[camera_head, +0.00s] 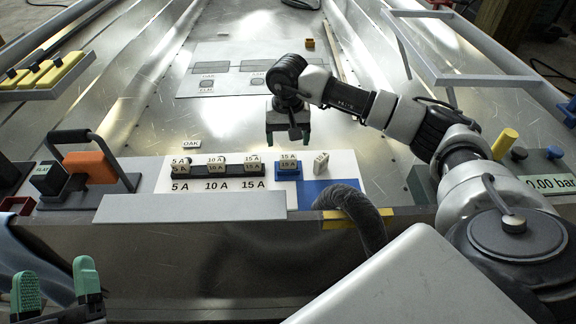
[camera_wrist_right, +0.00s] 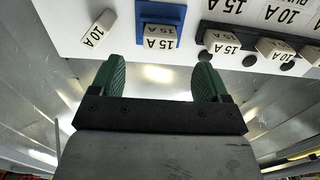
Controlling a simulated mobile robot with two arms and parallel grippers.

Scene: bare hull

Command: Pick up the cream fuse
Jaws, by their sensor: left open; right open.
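A cream fuse marked 10 A in the right wrist view (camera_wrist_right: 98,27) sits apart from the others on the white panel; the head view shows it (camera_head: 321,162) beside the blue patch. Another cream fuse marked 15 A (camera_head: 288,160) sits in a blue holder (camera_head: 288,171); it also shows in the right wrist view (camera_wrist_right: 160,37). My right gripper (camera_head: 288,138) is open and empty, just beyond the blue holder. In the wrist view its green fingers (camera_wrist_right: 160,78) stand apart below that holder. My left gripper (camera_head: 57,285) is open and empty at the lower left.
A black rack (camera_head: 218,172) with several cream fuses stands left of the blue holder. An orange block (camera_head: 90,166) and black handle (camera_head: 68,137) are at left. A yellow knob (camera_head: 504,143) is at right. The metal floor beyond the panel is largely clear.

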